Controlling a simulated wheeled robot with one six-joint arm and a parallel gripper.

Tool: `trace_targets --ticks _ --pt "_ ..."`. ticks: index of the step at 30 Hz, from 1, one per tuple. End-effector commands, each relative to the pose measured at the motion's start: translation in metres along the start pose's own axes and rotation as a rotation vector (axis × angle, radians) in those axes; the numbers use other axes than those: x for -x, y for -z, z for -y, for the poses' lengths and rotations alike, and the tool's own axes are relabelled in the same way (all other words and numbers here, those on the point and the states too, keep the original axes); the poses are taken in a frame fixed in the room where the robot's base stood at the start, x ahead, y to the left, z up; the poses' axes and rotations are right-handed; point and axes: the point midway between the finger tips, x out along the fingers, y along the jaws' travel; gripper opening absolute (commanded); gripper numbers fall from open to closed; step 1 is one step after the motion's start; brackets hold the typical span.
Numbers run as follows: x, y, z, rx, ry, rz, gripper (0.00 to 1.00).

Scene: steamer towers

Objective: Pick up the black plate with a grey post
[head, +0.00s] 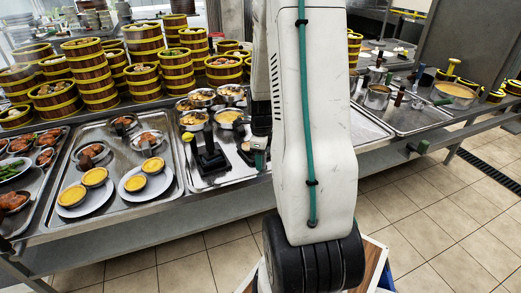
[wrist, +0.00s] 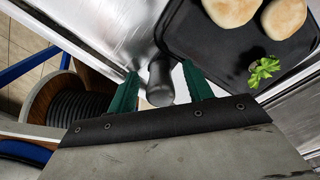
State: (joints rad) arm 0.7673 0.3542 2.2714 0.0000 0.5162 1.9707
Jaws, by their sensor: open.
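The black plate (wrist: 205,48) lies at the upper right of the wrist view, with two pale buns and a green garnish on it. My gripper (wrist: 160,83) is open, with one green finger on each side of the post. Gaps show between the post and both fingers. The arm hides most of the plate there.
Black items with upright posts (head: 209,156) stand just left of my gripper. Metal bowls (head: 194,119) and stacked steamers (head: 178,72) stand behind. Left are trays with white plates (head: 146,184) of yellow tarts. A tray with pots (head: 377,97) is on the right.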

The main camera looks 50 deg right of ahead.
Motion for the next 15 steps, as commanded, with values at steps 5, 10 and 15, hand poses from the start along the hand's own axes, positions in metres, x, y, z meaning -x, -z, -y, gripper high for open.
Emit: trace_targets --ticks 5,10,15 --pt "0.0004 -0.0001 0.0 0.0 0.0 0.0 0.4" --pt "0.0005 -0.0001 0.0 0.001 0.0 0.0 0.0" --pt "0.0009 -0.0003 0.0004 0.001 0.002 0.001 0.0"
